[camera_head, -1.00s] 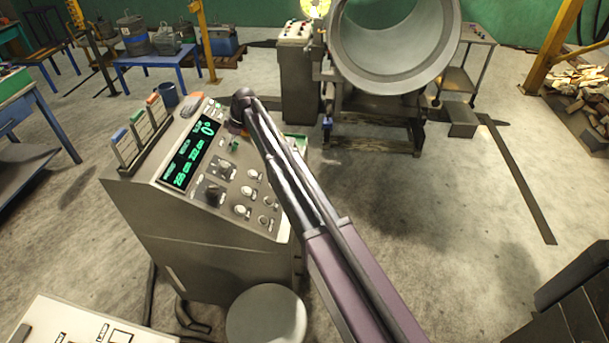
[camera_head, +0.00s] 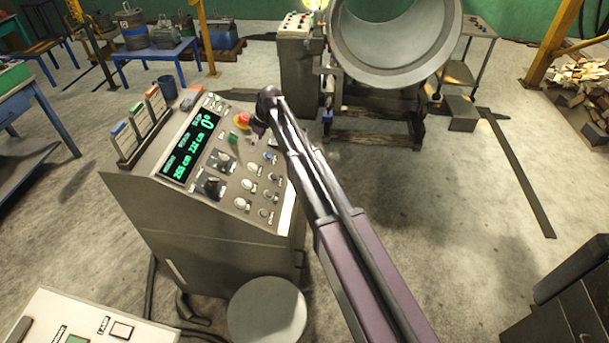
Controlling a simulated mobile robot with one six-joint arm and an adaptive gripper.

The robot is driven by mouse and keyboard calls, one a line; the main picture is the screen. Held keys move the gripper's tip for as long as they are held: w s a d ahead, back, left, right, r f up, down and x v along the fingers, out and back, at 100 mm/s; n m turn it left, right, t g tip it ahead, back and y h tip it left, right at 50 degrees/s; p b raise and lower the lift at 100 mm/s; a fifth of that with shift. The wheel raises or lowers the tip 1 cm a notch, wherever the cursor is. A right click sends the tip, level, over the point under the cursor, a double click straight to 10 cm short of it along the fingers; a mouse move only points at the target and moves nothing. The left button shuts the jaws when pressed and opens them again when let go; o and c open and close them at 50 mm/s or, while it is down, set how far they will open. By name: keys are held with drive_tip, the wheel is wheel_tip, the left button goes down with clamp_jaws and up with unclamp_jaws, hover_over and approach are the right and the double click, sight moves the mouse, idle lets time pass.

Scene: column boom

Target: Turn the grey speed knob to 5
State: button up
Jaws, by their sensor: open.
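The grey control console (camera_head: 205,235) stands left of centre with a sloped panel. Several small pale grey round knobs sit on its right part, one of them a knob (camera_head: 254,170) in the upper row. Their labels are too small to read, so I cannot tell which is the speed knob or where it points. My gripper (camera_head: 258,127) is small and dark at the far end of my arm, over the panel's upper right edge, apart from the pale knobs. It is open; its fingers are hard to make out.
A red button (camera_head: 243,120) is close beside my gripper. Two dark levers, one here (camera_head: 213,186), stand on the panel below a green-lit display (camera_head: 190,147). Coloured card holders (camera_head: 140,125) rise at the left edge. A round stool (camera_head: 267,310) stands in front.

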drive_tip(key=s+d+f+m+b, duration=0.2)
drive_tip(key=s+d+f, duration=0.1)
drive_tip(key=d, duration=0.5)
drive_tip(key=s+d+f+m+h+b, duration=0.1)
drive_tip(key=s+d+f+m+b, duration=0.2)
drive_tip(key=d, duration=0.6)
drive_tip(key=shift+s+m, duration=0.3)
drive_tip(key=shift+s, duration=0.85)
drive_tip(key=s+d+f+m+h+b, duration=0.1)
drive_tip(key=s+d+m, duration=0.4)
drive_tip(key=s+d, duration=0.5)
drive_tip(key=s+d+f+m+h+b, duration=0.1)
drive_tip(key=s+d+f+m+b, duration=0.3)
drive_tip(key=s+d, duration=0.6)
drive_tip(key=shift+d+f+m+h+b, duration=0.3)
drive_tip(key=shift+d+f+m+h, duration=0.05)
drive_tip(key=shift+f+m+h, duration=0.1)
